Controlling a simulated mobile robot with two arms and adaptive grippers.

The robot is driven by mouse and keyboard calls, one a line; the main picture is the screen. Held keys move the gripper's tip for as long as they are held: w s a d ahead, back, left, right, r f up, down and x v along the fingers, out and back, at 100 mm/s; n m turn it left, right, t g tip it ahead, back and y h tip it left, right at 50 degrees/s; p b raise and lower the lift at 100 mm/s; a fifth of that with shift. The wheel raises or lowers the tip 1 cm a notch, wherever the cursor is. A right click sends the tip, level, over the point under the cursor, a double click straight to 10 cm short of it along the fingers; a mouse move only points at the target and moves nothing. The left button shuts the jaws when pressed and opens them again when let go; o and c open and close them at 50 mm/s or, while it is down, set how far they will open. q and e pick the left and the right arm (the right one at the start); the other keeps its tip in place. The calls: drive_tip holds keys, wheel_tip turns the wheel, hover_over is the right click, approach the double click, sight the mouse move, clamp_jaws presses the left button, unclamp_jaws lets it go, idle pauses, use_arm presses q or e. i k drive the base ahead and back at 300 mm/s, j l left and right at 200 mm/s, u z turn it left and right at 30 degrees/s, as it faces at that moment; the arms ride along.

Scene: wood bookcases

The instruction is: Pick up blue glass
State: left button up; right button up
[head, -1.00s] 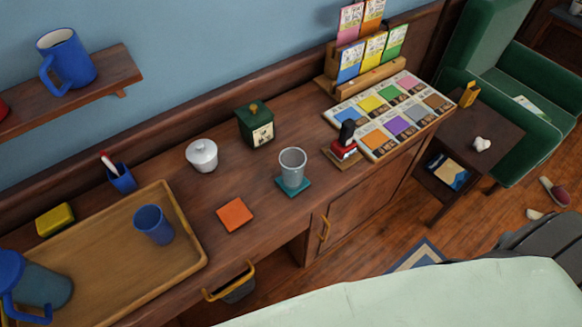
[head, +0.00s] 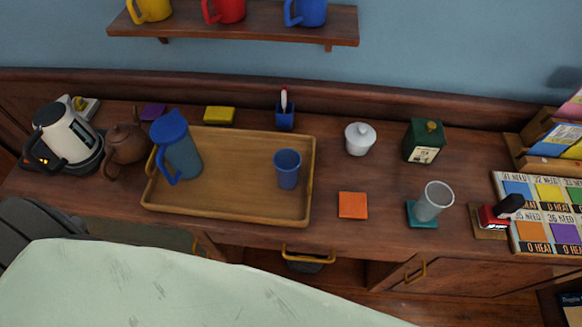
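The blue glass (head: 287,168) is a small blue tumbler. It stands upright in the right part of a wooden tray (head: 228,212) on the long wooden counter. A blue-lidded pitcher (head: 182,152) stands in the left part of the same tray, apart from the glass. A clear greyish glass (head: 433,200) stands on a teal coaster (head: 421,221) to the right of the tray. Neither of my grippers shows in the head view. Nothing hides the blue glass.
An orange coaster (head: 353,205) lies bare right of the tray. A white lidded bowl (head: 360,139), green box (head: 424,141) and blue pen cup (head: 285,117) stand behind. A kettle (head: 64,136) and brown teapot (head: 124,145) stand left. A shelf (head: 240,29) with mugs hangs above.

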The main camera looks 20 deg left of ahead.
sight(286, 162)
drive_tip(key=l+u, duration=0.2)
drive_tip(key=u, duration=0.2)
drive_tip(key=l+u, duration=0.15)
drive_tip(key=u, duration=0.25)
drive_tip(key=l+u, duration=0.2)
drive_tip(key=u, duration=0.2)
